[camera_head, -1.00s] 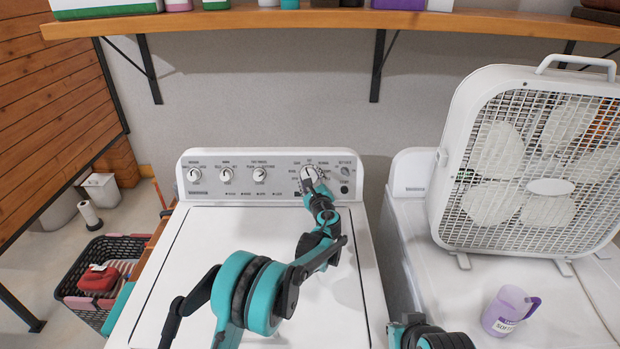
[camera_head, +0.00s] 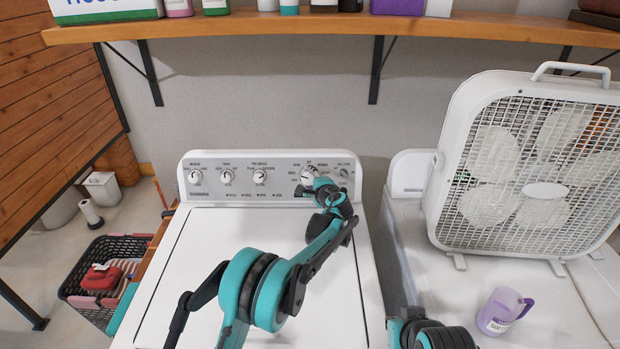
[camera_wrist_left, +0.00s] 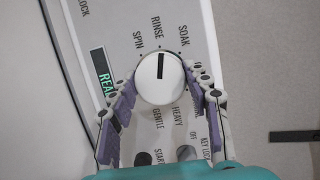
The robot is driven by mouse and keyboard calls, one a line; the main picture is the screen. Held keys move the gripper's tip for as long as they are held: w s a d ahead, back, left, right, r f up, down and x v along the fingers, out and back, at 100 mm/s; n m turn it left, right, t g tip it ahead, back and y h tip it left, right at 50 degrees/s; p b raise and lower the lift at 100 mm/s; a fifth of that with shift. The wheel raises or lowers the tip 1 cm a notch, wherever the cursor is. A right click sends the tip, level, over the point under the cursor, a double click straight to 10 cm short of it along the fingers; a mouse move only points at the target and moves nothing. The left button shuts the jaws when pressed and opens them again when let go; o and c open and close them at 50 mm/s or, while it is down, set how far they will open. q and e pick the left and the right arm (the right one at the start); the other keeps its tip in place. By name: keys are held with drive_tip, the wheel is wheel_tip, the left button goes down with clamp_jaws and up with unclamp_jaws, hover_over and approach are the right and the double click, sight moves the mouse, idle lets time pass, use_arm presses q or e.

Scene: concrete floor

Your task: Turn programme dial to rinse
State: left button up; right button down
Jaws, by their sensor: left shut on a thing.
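The programme dial (camera_head: 309,174) is the large white knob on the washer's grey control panel (camera_head: 227,193). In the left wrist view the dial (camera_wrist_left: 160,80) has a black mark pointing up, towards the RINSE label (camera_wrist_left: 155,27). SPIN is to the left of that label and SOAK to its right. My left gripper (camera_head: 311,179) is at the dial. In the wrist view the gripper's purple-padded fingers (camera_wrist_left: 167,88) are shut on the dial from both sides. They hide part of the lit display and lower labels. My right gripper is out of view.
Three smaller knobs (camera_head: 227,177) sit left on the panel. A wooden shelf (camera_head: 270,24) runs above. A basket (camera_head: 85,262) is on the floor at left.

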use_arm(q)
drive_tip(key=shift+n+g, duration=0.3)
drive_tip(key=shift+n, duration=0.3)
drive_tip(key=o, duration=1.2)
drive_tip(key=shift+c, duration=0.2)
drive_tip(key=v, duration=1.2)
